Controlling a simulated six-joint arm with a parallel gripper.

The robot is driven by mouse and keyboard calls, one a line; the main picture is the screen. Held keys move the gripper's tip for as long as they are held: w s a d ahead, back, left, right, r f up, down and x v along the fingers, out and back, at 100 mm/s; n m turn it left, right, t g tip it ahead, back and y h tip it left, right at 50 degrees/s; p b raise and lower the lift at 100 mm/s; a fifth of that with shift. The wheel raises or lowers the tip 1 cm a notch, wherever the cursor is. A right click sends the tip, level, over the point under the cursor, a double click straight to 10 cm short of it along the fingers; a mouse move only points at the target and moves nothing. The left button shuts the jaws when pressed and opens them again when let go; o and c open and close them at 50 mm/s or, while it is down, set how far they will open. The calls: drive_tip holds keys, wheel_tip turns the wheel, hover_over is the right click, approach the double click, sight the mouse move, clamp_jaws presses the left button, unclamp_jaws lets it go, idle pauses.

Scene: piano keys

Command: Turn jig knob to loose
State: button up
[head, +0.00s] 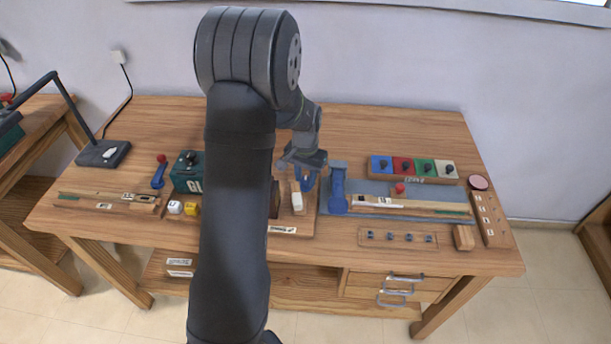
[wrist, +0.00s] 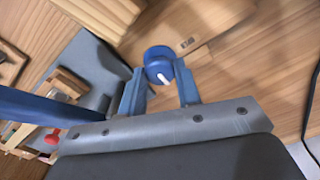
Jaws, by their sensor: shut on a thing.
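The blue jig knob (wrist: 154,54) with a white pointer line shows in the wrist view, mounted on a wooden block. The pointer runs toward the lower right of that view, toward my gripper's palm. My gripper (wrist: 160,70) has its two blue fingers on either side of the knob, shut on it. In the head view my gripper (head: 304,182) is low over the wooden jig (head: 300,228) near the middle of the bench; the knob is hidden there. The label writing is too small to read.
A blue upright clamp (head: 338,190) stands close to the right of my gripper, on a grey mat (head: 372,188). A row of coloured panels with black knobs (head: 412,168) lies behind right. A green box (head: 186,178) stands left. The back of the bench is clear.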

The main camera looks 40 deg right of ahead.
drive_tip(key=n, duration=1.3)
drive_tip(key=shift+n, duration=2.3)
drive_tip(key=o, duration=1)
drive_tip(key=shift+c, duration=0.2)
drive_tip(key=shift+r, duration=0.1)
